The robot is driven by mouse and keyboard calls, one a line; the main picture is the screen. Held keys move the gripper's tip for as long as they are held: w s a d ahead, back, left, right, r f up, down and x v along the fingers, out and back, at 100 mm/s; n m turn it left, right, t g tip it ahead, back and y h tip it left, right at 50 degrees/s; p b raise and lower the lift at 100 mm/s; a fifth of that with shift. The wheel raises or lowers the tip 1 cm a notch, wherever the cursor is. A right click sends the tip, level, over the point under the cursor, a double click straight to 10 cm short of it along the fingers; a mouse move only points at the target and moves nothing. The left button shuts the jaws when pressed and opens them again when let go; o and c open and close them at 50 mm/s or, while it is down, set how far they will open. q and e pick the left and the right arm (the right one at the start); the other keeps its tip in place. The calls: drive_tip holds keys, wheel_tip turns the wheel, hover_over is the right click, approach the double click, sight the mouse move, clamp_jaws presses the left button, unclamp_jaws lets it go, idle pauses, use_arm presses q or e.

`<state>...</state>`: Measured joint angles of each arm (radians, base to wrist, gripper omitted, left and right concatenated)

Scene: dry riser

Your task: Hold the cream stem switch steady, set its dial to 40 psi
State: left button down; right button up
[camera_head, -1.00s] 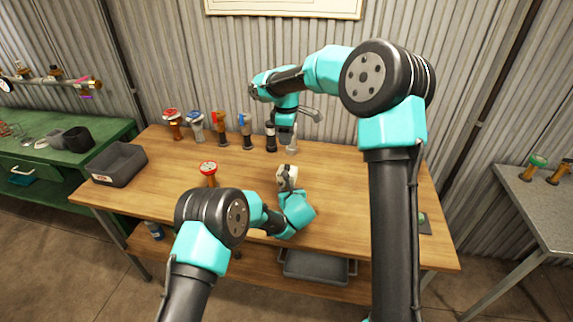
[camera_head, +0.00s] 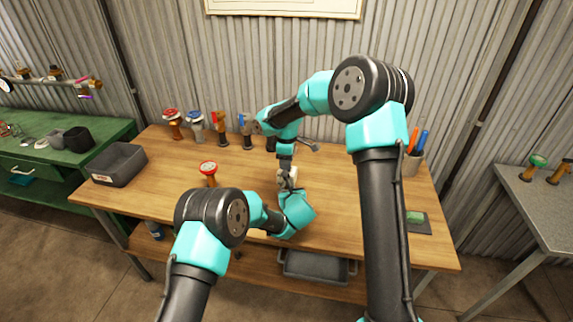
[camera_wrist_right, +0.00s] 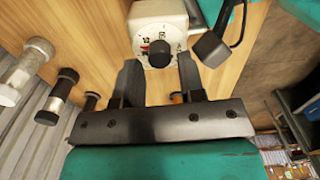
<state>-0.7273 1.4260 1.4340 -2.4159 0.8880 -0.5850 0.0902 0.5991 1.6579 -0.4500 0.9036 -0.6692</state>
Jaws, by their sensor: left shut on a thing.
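The cream stem switch (camera_head: 294,174) is above the middle of the wooden table. In the right wrist view the switch (camera_wrist_right: 158,14) shows a pale dial face with dark marks and a small red mark, too small to read surely. A round black knob (camera_wrist_right: 160,54) is at its middle. My left gripper (camera_head: 286,186) is shut on the switch, its jaws mostly hidden. My right gripper (camera_head: 285,166) is above the switch. In its wrist view the right fingers (camera_wrist_right: 160,66) are apart, one on each side of the knob; I cannot tell whether they touch it.
A red-topped brass valve (camera_head: 208,170) stands left of the switch. Several valves (camera_head: 197,125) line the table's back edge. A grey bin (camera_head: 119,163) is at the left, a pen cup (camera_head: 411,163) and a green block on a dark mat (camera_head: 417,224) at the right.

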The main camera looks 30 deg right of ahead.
drive_tip(key=shift+f, duration=0.75)
drive_tip(key=shift+c, duration=0.4)
drive_tip(key=c, duration=0.6)
drive_tip(key=shift+m, duration=0.5)
drive_tip(key=shift+d+m, duration=0.1)
drive_tip(key=shift+m, duration=2.5)
drive_tip(key=o, duration=0.7)
